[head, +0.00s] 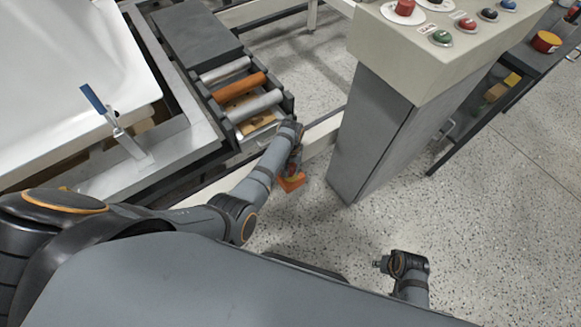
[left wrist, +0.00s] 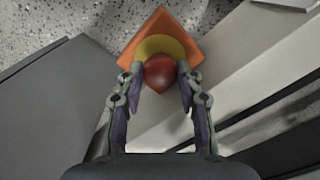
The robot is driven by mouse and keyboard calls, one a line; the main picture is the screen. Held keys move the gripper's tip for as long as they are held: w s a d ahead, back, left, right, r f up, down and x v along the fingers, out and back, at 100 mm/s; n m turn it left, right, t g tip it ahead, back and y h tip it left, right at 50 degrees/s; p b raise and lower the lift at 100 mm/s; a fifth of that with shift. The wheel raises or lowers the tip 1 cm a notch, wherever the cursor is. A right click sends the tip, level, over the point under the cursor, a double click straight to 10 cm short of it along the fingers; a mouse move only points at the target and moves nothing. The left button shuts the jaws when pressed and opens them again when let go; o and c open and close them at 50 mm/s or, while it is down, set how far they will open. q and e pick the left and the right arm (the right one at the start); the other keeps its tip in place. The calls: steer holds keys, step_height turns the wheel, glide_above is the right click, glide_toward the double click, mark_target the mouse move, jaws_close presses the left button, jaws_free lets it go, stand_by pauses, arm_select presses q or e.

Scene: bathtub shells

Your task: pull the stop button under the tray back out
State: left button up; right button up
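The red stop button (left wrist: 159,73) sits in a yellow collar on an orange plate in the left wrist view. In the head view only the orange plate (head: 291,183) shows clearly, below the roller tray's near end; my left gripper (head: 296,158) covers most of the button. In the left wrist view the fingers of my left gripper (left wrist: 160,76) lie on both sides of the red head, their tips appearing to touch it. The roller tray (head: 236,112) has grey and orange rollers. My right gripper (head: 383,264) is low at the right, away from everything; its fingers are too small to read.
A grey pedestal (head: 372,125) with a button panel (head: 430,62) stands just right of the left gripper. Speckled floor (head: 480,220) is free at lower right.

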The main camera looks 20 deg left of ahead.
arm_select(q)
steer(key=c, duration=0.3)
steer(key=shift+c, duration=0.2)
steer(key=shift+r, duration=0.1)
steer(key=shift+r+p, duration=0.25)
steer(key=shift+p, duration=0.2)
steer(key=o, duration=1.2)
steer(key=shift+r, duration=0.1)
